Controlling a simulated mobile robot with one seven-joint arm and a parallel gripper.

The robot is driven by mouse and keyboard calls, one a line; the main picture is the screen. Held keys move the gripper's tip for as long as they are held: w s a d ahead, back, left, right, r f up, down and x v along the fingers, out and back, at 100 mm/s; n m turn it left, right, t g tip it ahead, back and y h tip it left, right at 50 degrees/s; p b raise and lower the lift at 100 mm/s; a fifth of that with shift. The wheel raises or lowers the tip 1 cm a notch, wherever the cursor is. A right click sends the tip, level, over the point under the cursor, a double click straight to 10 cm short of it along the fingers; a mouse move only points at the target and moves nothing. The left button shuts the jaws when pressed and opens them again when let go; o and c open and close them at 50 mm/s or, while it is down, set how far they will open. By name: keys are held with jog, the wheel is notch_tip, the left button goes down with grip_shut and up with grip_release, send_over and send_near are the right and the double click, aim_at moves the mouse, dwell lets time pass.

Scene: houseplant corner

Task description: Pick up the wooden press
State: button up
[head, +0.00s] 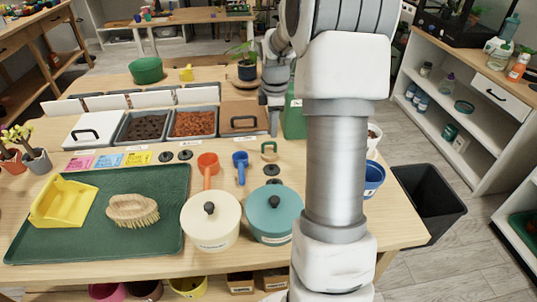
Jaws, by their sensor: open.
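I cannot tell for sure which thing is the wooden press.
A teal pot (273,212) and a cream pot (211,220) stand in front. An orange scoop (208,164) and a blue scoop (240,165) lie between. A green tray (95,245) holds a brush and a yellow dustpan. My arm hides part of the table's right side.

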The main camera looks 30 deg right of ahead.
aim_at(271, 143)
jog(key=f, duration=0.3)
jog(key=w+f+b, duration=0.1)
jog(key=f, duration=0.4)
jog(key=shift+w+d+f+b, duration=0.15)
jog(key=shift+w+f+b, duration=0.15)
jog(key=shift+f, duration=0.1)
jog(key=shift+c, duration=0.3)
jog(key=shift+r, duration=0.1)
grip_shut()
